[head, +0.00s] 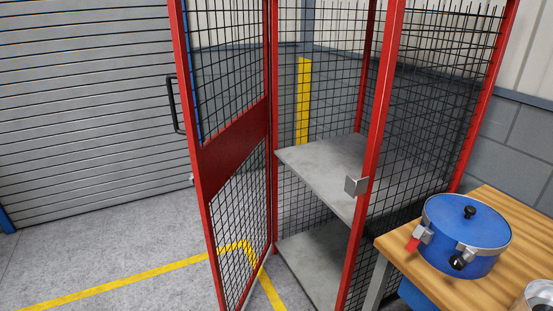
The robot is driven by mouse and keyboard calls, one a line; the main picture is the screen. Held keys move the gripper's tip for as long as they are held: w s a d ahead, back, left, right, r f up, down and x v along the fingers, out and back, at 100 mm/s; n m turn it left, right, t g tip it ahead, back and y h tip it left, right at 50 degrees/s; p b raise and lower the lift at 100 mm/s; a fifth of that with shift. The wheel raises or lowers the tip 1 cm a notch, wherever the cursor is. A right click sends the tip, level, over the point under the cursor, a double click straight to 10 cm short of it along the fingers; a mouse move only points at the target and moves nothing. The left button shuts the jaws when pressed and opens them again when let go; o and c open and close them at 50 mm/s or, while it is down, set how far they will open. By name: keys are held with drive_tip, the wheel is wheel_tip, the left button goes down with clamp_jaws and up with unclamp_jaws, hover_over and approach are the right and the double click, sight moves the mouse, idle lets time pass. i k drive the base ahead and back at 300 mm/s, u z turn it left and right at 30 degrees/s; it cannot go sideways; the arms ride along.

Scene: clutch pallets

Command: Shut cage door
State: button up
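A red-framed cage with black wire mesh stands in the middle and right of the head view. Its door (236,137) stands wide open, swung out to the left and toward me from a hinge post near the cage's left side. A black handle (173,104) is on the door's outer face, near its free left edge. The red front right post (378,135) carries a small grey metal catch plate (356,186). The cage's grey shelf (325,165) shows through the opening, and what I see of it is bare. My gripper is not in view.
A wooden table (420,262) stands at the lower right, close to the cage post. A blue pot (466,234) and part of a metal container (538,298) stand on it. The grey floor (110,240) left of the door is clear, with yellow lines. A shutter (80,100) is behind.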

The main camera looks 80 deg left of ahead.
sight(213, 161)
drive_tip(key=z, duration=1.1)
drive_tip(key=k, duration=2.4)
drive_tip(key=u, duration=2.5)
